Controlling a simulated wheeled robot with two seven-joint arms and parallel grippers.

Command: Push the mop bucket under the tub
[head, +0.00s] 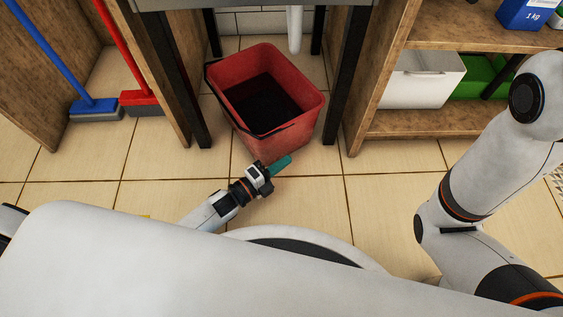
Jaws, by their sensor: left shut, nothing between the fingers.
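The red mop bucket (275,136) stands upright on the tiled floor, between the dark front legs of the tub. It has a black handle lying along its rim and a dark inside. The tub (262,22) shows only as a grey edge at the top; the rest is cut off. The back part of the bucket is near or beneath that edge. My left gripper (281,165) is shut and empty, low in front of the bucket's front wall; I cannot tell whether it touches. My right arm is at the right, but its gripper is out of view.
Dark tub legs (348,85) stand close on both sides of the bucket. A white drain pipe (294,30) hangs behind it. Blue and red brooms (140,98) lean at the left. Wooden shelving with a white bin (421,82) and a green bin (482,80) stands at the right.

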